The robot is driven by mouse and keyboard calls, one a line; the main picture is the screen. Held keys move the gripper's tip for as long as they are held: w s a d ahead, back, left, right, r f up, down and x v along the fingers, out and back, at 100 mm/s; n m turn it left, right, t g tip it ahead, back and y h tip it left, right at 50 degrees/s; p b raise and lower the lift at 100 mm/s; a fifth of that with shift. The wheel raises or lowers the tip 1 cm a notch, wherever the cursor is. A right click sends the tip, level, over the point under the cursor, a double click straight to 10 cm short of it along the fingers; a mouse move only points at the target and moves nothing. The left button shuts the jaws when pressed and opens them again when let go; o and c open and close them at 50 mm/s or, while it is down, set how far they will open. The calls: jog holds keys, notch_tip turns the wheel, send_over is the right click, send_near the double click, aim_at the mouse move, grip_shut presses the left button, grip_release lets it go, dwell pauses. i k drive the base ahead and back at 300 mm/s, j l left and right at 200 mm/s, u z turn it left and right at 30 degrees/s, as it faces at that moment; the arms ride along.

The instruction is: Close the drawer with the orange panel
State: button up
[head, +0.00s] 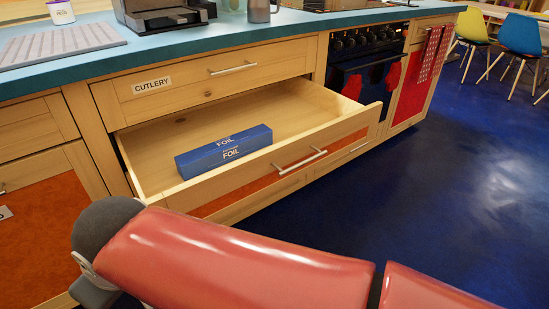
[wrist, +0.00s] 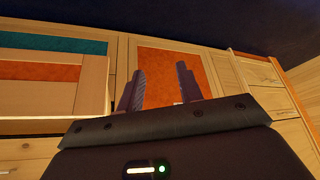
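The drawer with the orange panel (head: 235,197) stands pulled out below the cutlery drawer (head: 215,72) in the head view. Its front has a metal bar handle (head: 300,161), and a blue foil box (head: 225,151) lies inside. My red arm crosses the foreground and covers the lower left part of the drawer front. My gripper is outside the head view. In the wrist view my gripper (wrist: 161,84) is open, its two fingers apart with nothing between them. An orange-panelled drawer front (wrist: 50,72) shows to its left, and an orange cabinet panel (wrist: 165,65) lies beyond the fingers.
A blue countertop (head: 240,32) with a printer-like device (head: 165,12) runs above the drawers. An oven (head: 365,70) with hanging red mitts is to the right. The dark blue floor (head: 450,150) is open at right, with chairs (head: 520,35) farther off.

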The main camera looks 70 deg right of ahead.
aim_at(313, 125)
jog(key=z, duration=2.25)
jog(key=k+l+u, duration=0.15)
jog(key=k, duration=0.25)
